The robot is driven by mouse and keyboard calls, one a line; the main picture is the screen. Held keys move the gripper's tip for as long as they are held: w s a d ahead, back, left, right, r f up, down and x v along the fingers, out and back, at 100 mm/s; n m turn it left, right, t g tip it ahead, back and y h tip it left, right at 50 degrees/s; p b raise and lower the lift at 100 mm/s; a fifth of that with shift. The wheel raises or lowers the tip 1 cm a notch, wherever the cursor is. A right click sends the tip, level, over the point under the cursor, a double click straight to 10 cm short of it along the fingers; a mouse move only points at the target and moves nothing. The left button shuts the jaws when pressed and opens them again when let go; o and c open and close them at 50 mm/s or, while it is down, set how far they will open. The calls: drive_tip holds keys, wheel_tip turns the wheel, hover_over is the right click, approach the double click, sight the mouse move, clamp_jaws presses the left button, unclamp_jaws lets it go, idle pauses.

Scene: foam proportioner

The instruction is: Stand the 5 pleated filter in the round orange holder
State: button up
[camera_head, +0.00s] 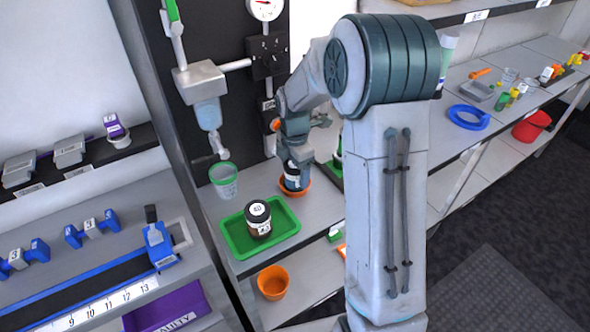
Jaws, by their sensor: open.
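A dark cylinder with a pale label band (292,182) stands upright in a round orange holder (305,192) on the grey bench. I take it for the pleated filter, but its number cannot be read. Its lower end is hidden by the holder's rim. My gripper (298,160) is pointing down right at the cylinder's top. Its jaws are open, but the view is too small to show whether they still touch the cylinder.
A green-rimmed clear cup (224,181) stands at left under a spout. An orange cup (273,282) is on the lower shelf. A dark panel with fittings (240,115) rises behind.

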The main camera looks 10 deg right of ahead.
wheel_tip(320, 180, up, 11)
drive_tip(key=shift+f, duration=0.1)
drive_tip(key=shift+s+r, duration=0.1)
drive_tip(key=shift+r, duration=0.2)
drive_tip(key=s+r+m+t, duration=0.1)
drive_tip(key=s+m+t, duration=0.2)
drive_tip(key=s+m, duration=1.8)
drive_tip(key=shift+s+d+r+m, duration=0.15)
drive_tip(key=shift+s+d+m, duration=0.25)
drive_tip(key=shift+s, duration=0.9)
